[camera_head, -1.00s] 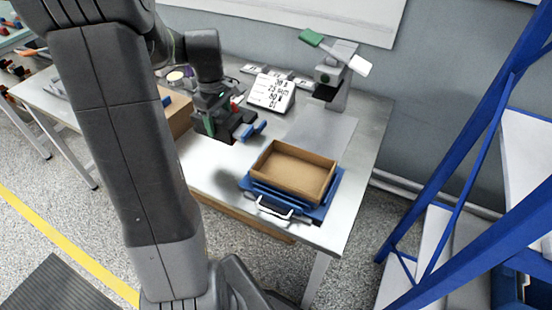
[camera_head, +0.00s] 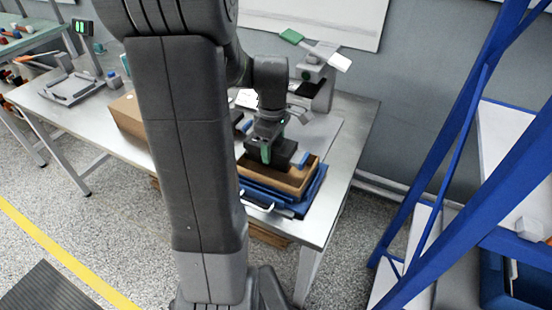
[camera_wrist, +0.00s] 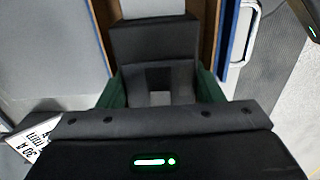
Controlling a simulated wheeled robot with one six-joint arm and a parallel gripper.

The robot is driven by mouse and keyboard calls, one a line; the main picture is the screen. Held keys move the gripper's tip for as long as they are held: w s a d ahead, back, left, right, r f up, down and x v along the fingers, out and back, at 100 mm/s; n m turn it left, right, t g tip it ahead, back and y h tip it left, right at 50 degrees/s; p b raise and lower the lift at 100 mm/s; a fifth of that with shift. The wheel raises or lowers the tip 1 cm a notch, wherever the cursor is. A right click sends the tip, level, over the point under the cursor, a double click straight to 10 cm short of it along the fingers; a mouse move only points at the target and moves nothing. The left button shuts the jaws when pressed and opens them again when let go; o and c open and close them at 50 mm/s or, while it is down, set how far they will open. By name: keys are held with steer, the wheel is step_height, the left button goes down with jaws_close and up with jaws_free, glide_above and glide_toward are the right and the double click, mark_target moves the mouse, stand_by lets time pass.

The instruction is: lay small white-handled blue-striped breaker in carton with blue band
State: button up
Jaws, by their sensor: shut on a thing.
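My gripper (camera_head: 277,147) is over the open brown carton (camera_head: 308,180) at the right end of the bench. In the wrist view its green fingers (camera_wrist: 160,88) are shut on a dark grey block, the breaker (camera_wrist: 155,42). In the head view the breaker (camera_head: 286,152) is a dark shape at the fingers, with a small blue patch at its right side. I cannot make out its white handle or stripe. The carton's brown wall (camera_wrist: 209,35) shows beside the block in the wrist view. I cannot tell whether the breaker touches the carton floor.
The carton sits on a blue tray (camera_head: 313,200) with a pale handle. A grey stand with green and white arms (camera_head: 315,75) rises behind. Another brown box (camera_head: 128,117) is on the bench to the left. A blue rack (camera_head: 455,170) stands at the right.

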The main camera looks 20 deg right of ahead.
mark_target(273, 157)
steer(key=shift+f, duration=1.95)
steer(key=shift+f, duration=0.1)
steer(key=o, duration=1.4)
steer(key=shift+f, duration=0.1)
steer(key=shift+c, duration=0.2)
step_height(273, 157, up, 12)
steer(key=shift+r+p, duration=0.15)
steer(key=shift+p, duration=0.2)
